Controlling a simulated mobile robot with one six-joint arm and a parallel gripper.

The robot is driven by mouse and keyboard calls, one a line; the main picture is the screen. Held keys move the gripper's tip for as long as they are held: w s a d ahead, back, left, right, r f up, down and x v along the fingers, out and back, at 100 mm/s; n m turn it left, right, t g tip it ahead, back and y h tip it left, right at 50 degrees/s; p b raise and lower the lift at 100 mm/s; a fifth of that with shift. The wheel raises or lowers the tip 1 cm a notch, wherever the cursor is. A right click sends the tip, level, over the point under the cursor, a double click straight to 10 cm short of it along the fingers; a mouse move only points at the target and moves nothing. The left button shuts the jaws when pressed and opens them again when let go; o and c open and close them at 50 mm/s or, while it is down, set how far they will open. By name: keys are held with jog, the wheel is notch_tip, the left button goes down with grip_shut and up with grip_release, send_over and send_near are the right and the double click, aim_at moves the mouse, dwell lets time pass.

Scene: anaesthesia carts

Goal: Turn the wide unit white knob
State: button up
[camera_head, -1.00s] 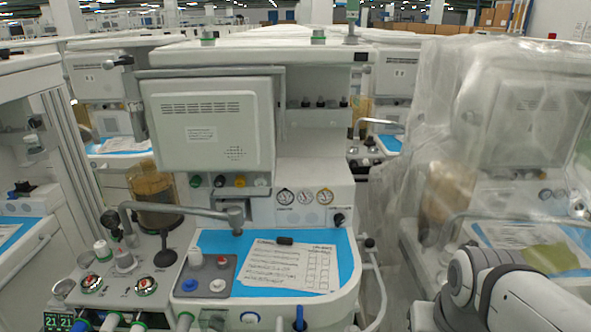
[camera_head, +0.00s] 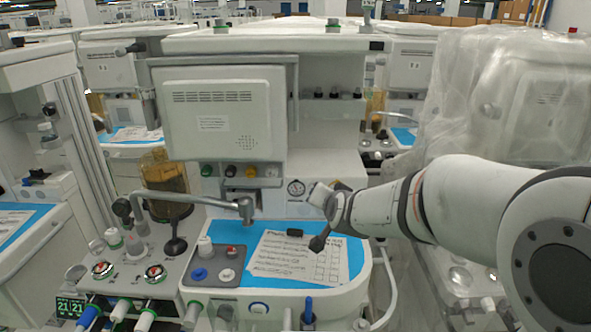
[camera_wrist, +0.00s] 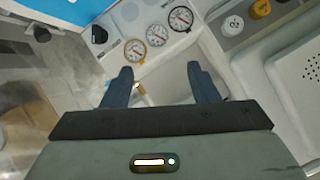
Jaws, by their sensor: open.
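The wide unit in the middle of the head view carries a white knob (camera_head: 272,172) at the right end of a row under its screen housing. Another white knob (camera_head: 204,246) stands on the grey panel left of the papers. I cannot tell which one the task names. In the wrist view, my gripper (camera_wrist: 161,78) is open and empty, fingers apart, facing the pale front panel. Three round gauges (camera_wrist: 157,35) lie just beyond the fingertips.
A blue work surface (camera_head: 228,230) with printed papers (camera_head: 292,260) lies below the panel. A metal arm (camera_head: 185,203) reaches over its left side. Plastic sheeting (camera_head: 450,95) covers the unit at right. A brown canister (camera_head: 166,182) stands left.

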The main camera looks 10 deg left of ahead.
jog(key=w+a+f+m+t, duration=0.1)
jog(key=w+a+m+t, duration=0.2)
jog(key=a, duration=0.6)
jog(key=m+t, duration=0.1)
jog(key=t, duration=0.2)
send_near(272, 174)
jog(key=w, duration=0.2)
jog(key=shift+h, duration=0.3)
jog(key=x, duration=0.5)
jog(key=p+x, duration=0.1)
jog(key=x, duration=0.2)
jog(key=shift+s+a, duration=0.15)
jog(key=shift+a, duration=0.25)
jog(key=c, duration=1)
jog(key=shift+o, duration=0.2)
